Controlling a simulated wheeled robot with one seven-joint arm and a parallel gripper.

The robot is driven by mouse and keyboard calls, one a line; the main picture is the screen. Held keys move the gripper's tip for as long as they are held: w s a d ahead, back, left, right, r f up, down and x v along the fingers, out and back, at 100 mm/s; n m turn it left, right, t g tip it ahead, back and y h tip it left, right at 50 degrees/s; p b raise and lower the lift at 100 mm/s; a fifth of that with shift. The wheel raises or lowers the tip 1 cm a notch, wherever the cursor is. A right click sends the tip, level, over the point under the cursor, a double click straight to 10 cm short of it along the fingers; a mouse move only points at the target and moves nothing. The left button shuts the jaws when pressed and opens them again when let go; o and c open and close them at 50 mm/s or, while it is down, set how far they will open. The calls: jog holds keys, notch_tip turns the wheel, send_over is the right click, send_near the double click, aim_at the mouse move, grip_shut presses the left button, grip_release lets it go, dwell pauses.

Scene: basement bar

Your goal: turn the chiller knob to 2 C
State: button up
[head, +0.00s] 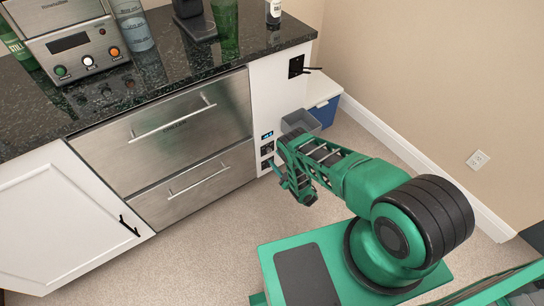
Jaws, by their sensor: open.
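A narrow white panel at the right end of the counter carries a small lit blue display (267,135). Below the display are small dark control plates (267,149), where the chiller knob seems to be. The knob itself and its marks are too small to make out, so its setting cannot be read. My green gripper (279,173) is low in front of this panel, just right of and below the controls. It is open and nothing shows between its fingers. I cannot tell whether it touches the panel.
Steel drawers (165,125) with bar handles are left of the panel. A grey bin (300,122) and a blue-and-white box (322,100) stand close behind my arm. A machine with coloured knobs (75,50) and bottles sit on the dark counter. The carpet (205,240) is clear.

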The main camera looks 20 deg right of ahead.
aim_at(270, 152)
jog(key=shift+x, duration=1.95)
jog(key=c, duration=1.1)
jog(key=shift+o, duration=0.2)
jog(key=shift+s+a, duration=0.1)
